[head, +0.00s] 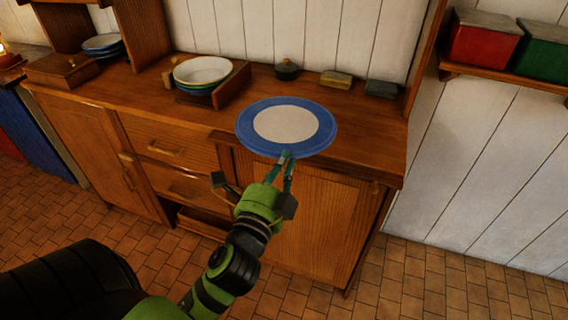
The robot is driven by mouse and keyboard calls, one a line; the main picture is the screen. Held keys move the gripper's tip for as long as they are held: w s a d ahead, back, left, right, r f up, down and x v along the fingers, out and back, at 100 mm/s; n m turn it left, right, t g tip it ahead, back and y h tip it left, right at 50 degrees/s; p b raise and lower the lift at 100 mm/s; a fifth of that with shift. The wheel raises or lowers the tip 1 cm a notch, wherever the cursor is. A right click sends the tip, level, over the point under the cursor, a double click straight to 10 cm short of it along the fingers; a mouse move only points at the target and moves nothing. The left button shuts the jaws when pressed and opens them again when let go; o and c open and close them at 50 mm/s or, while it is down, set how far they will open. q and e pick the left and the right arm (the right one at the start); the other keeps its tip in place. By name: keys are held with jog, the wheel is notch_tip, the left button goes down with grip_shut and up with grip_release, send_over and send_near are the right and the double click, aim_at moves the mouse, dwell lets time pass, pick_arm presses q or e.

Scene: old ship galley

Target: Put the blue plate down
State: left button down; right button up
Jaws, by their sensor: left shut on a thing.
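The blue plate (323,126) has a wide blue rim and a pale centre. My left gripper (286,158) is shut on its near edge. The plate looks roughly level over the front of the wooden counter (372,140). I cannot tell whether it touches the counter top. My right gripper is not in view.
A wooden holder (236,88) with stacked bowls (203,70) stands left of the plate. Behind it are a small dark pot (287,69), a yellowish block (336,79) and a grey block (381,89). Red (482,40) and green (544,54) boxes sit on a shelf at right. Counter right of the plate is clear.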

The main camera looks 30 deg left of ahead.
pick_arm(q)
jog(key=w+a+f+b, duration=0.1)
jog(key=w+a+f, duration=0.3)
jog(key=w+f, duration=0.2)
notch_tip(320, 180, down, 3)
jog(key=shift+w+a+r, duration=0.15)
jog(key=shift+w+a, duration=0.1)
jog(key=shift+w, duration=0.05)
jog(key=c, duration=1.3)
grip_release()
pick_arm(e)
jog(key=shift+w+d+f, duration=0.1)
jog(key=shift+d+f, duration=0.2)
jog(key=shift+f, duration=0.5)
